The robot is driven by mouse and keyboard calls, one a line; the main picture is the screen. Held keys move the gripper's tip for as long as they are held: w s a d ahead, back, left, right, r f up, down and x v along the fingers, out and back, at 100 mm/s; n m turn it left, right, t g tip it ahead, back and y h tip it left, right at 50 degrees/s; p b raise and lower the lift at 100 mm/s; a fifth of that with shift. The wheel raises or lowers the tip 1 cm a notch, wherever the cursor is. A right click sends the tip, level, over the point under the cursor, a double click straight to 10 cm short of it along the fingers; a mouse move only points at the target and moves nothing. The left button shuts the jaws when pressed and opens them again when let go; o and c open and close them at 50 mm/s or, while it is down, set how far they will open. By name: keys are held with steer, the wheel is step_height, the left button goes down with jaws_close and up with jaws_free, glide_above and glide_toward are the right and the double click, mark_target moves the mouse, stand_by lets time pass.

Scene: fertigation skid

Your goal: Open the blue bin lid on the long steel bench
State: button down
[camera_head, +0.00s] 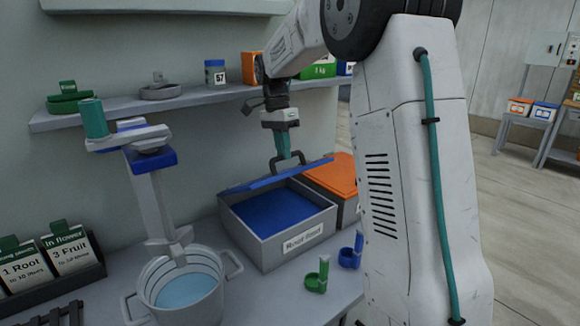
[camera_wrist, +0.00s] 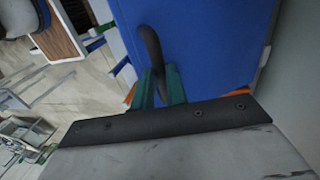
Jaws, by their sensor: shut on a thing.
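The blue bin lid (camera_head: 276,176) stands raised at an angle along the back of the grey bin (camera_head: 268,240) on the steel bench. The bin's blue inside shows, and its front carries a white label. My gripper (camera_head: 288,158) is above the lid, with its green fingers shut on the dark lid handle (camera_head: 286,165). In the wrist view the gripper (camera_wrist: 158,85) is at the handle (camera_wrist: 152,52), and the blue lid (camera_wrist: 205,45) fills the upper middle. The fingertips' exact grip is partly hidden.
An orange-lidded bin (camera_head: 330,174) stands right beside the blue one. A metal pot (camera_head: 190,290) with blue liquid is at the front left. Green (camera_head: 318,275) and blue (camera_head: 351,252) small items sit before the bin. A wall shelf (camera_head: 200,98) runs behind my arm.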

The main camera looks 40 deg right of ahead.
steer(key=shift+w+a+r, duration=0.1)
steer(key=shift+w+r, duration=0.45)
steer(key=shift+w, duration=0.2)
steer(key=shift+w+r, duration=0.5)
steer(key=shift+w, duration=0.2)
steer(key=c, duration=1.8)
jaws_free()
steer(key=shift+f, duration=0.1)
steer(key=o, duration=0.4)
steer(key=shift+w+f, duration=0.15)
steer(key=shift+w, duration=0.1)
steer(key=s+a+r, duration=0.2)
steer(key=s, duration=0.6)
steer(key=s+a+r, duration=0.1)
steer(key=s+r, duration=0.2)
steer(key=s, duration=0.4)
steer(key=shift+s+a+r, duration=0.15)
steer(key=shift+s+a, duration=0.25)
